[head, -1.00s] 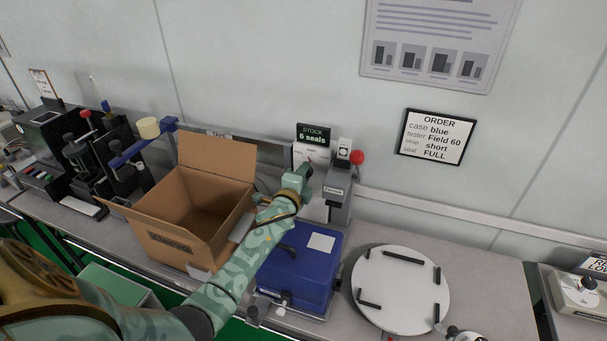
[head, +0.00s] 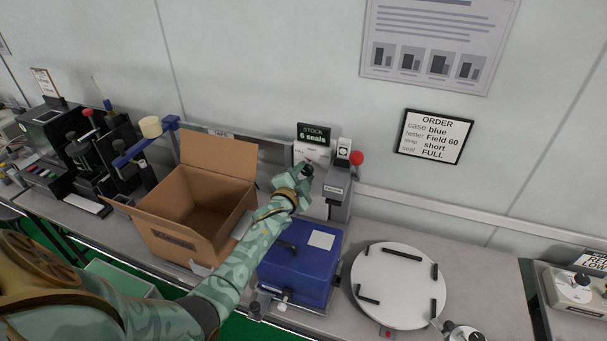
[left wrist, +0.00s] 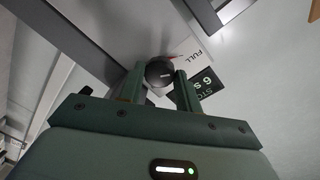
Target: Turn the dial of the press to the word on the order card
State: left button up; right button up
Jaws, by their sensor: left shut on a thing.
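The order card (head: 435,137) hangs on the wall; its seal line reads FULL. The grey press (head: 339,190) with a red-knobbed lever (head: 357,158) stands at the back of the bench. Its round black dial (left wrist: 159,72) shows in the left wrist view, with a small red mark at its edge on the side of the word FULL on the white label (left wrist: 194,53). My left gripper (left wrist: 159,84) is shut on the dial, one finger on each side. In the head view my left gripper (head: 306,174) hides part of the label. My right gripper is not in view.
An open cardboard box (head: 190,262) stands left of my left forearm. A blue case (head: 300,270) is below the press, and a white turntable (head: 398,290) with black stops is to its right. A STOCK sign (head: 313,134) stands above the dial label.

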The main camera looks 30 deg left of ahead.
pick_arm(q)
jog(key=shift+f, duration=0.15)
jog(key=o, duration=1)
jog(key=shift+s, duration=0.1)
jog(key=shift+s+d, duration=0.1)
jog(key=shift+s, duration=0.3)
jog(key=p+v, duration=0.2)
jog(key=v, duration=1.2)
jog(key=shift+s+d+p, duration=0.1)
jog(key=shift+s+p, duration=0.2)
jog(key=shift+p, duration=0.1)
jog(key=shift+s+d, duration=0.1)
jog(key=shift+s, duration=0.25)
